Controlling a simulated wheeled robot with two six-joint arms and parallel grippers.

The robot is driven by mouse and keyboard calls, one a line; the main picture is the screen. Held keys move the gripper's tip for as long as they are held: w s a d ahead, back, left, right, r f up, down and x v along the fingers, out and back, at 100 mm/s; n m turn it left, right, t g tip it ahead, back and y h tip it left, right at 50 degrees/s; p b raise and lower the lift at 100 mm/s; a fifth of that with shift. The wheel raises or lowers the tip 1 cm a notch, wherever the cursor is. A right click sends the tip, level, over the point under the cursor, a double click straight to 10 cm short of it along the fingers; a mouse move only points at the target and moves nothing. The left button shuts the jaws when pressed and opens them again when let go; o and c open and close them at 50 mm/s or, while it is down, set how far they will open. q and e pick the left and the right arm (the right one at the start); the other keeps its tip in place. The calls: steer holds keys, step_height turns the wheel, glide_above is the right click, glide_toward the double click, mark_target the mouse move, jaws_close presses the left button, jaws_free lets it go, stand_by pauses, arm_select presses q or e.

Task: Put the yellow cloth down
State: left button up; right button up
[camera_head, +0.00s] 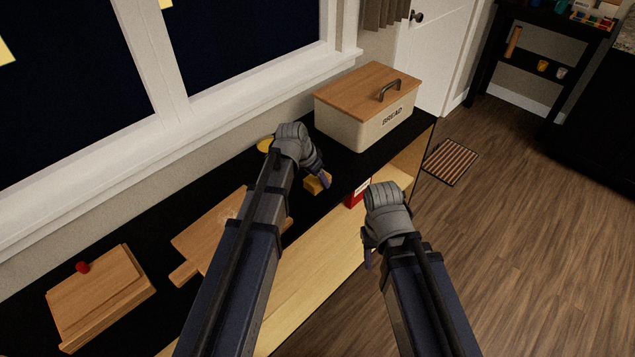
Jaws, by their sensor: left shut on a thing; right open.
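The yellow cloth (314,185) looks like a small folded block at the fingertips of my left gripper (322,179), over the front part of the black counter. My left gripper is shut on it, and the fingers hide part of it. Whether the cloth touches the counter I cannot tell. My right gripper (369,250) is open and empty, in front of the counter's front edge; its fingers are mostly hidden by its own wrist.
A bread box (345,124) stands at the counter's right end. A yellow round thing (266,145) lies behind my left gripper. A cutting board (205,235) and wooden box (100,295) are left. A red-and-white box (356,194) is near my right gripper. Black counter (340,165) is bare before the bread box.

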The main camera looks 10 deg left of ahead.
arm_select(q)
steer(key=shift+r, duration=0.1)
steer(key=shift+f, duration=0.25)
steer(key=o, duration=1.2)
steer(key=shift+r, duration=0.1)
